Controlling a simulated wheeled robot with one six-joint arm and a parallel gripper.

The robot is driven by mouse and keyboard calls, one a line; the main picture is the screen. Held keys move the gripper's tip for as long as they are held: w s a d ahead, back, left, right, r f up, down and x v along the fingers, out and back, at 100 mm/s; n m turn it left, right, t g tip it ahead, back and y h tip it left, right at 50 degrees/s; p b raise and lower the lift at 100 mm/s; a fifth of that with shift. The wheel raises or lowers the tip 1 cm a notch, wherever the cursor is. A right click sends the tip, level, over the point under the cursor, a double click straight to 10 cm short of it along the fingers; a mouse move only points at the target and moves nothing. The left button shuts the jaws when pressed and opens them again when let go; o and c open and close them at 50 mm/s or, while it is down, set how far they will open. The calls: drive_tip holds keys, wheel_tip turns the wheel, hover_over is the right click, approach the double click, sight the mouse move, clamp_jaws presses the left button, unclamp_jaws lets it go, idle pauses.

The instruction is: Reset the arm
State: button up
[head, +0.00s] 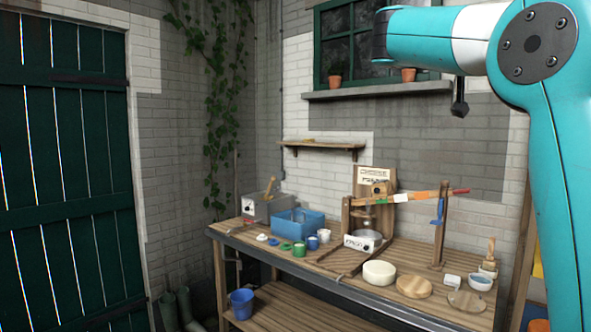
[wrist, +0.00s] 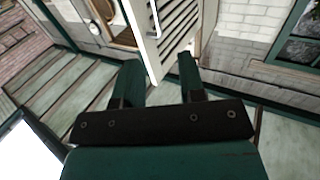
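My arm stands at the right of the head view, raised and bent in front of the window. My gripper (head: 460,100) shows there as a small dark shape hanging below the arm, high above the workbench and apart from it. In the wrist view my gripper (wrist: 159,76) has its two dark green fingers spread apart. Nothing is held between them. A white slatted panel (wrist: 172,30) shows in the background beyond the fingers.
A wooden workbench (head: 350,289) carries a blue crate (head: 298,222), small cups, a cream bowl (head: 379,273), wooden discs and a wooden frame with a striped beam (head: 410,197). A wall shelf (head: 322,146) and window sill (head: 380,90) stick out. A blue bucket (head: 242,303) stands below.

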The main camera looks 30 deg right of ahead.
drive_tip(key=w+a+f+n+t+y, duration=0.7)
drive_tip(key=w+a+f+n+t, duration=0.5)
drive_tip(key=w, duration=0.3)
drive_tip(key=s+a+f+n+g+y, duration=0.1)
drive_tip(key=a+f+n+y, duration=0.6)
drive_tip(key=a+f, duration=0.8)
drive_tip(key=s+a+f+n+g+y, duration=0.3)
drive_tip(key=s+a+f, duration=0.3)
drive_tip(key=s+a, duration=0.3)
drive_tip(key=s+a+f+n+g+y, duration=0.4)
drive_tip(key=s+a, duration=0.6)
drive_tip(key=s, duration=0.5)
wheel_tip(320, 180, down, 3)
drive_tip(key=shift+s+g+y, duration=0.25)
drive_tip(key=shift+g+y, duration=0.35)
drive_tip(key=shift+g, duration=0.5)
drive_tip(key=shift+a, duration=0.1)
